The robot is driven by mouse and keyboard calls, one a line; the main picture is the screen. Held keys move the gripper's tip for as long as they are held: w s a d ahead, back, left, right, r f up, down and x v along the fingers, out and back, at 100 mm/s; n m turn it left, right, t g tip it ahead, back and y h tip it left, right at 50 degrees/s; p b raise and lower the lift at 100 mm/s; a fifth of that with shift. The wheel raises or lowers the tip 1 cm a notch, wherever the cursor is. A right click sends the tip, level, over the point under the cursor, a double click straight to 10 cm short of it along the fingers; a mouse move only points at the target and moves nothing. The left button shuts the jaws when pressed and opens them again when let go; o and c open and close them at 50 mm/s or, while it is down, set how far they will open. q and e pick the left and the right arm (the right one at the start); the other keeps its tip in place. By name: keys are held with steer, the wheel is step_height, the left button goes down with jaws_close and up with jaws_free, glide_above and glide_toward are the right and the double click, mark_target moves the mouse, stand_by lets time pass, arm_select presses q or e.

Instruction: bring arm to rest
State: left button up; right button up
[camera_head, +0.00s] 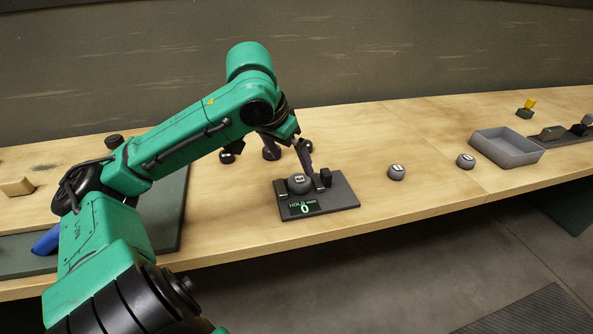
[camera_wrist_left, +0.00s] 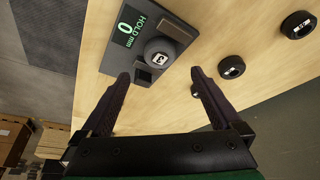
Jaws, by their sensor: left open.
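My left gripper (camera_wrist_left: 160,75) is open and empty in the left wrist view. In the head view the left arm reaches in from the left, and its gripper (camera_head: 315,165) hangs just behind a dark scale-like device (camera_head: 335,199) on the table. The device also shows in the left wrist view (camera_wrist_left: 172,32), with a green display reading "HOLD mm 0". A grey round knob-like piece (camera_head: 299,183) with a white label sits on the device; it shows between the fingers' far ends in the wrist view (camera_wrist_left: 159,52). I cannot tell whether a finger touches the device. My right gripper is not in view.
Two similar round pieces stand on the table to the right (camera_head: 396,172), (camera_head: 466,160). A grey open tray (camera_head: 507,148) lies farther right. Several dark pieces stand behind the arm. A dark mat (camera_head: 168,212) is at left, with a wooden block (camera_head: 17,187) nearby.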

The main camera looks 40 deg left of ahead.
arm_select(q)
steer(key=v, duration=0.4)
steer(key=shift+s+r, duration=0.15)
steer(key=shift+r, duration=0.2)
steer(key=shift+r+p, duration=0.1)
steer(key=shift+p, duration=0.25)
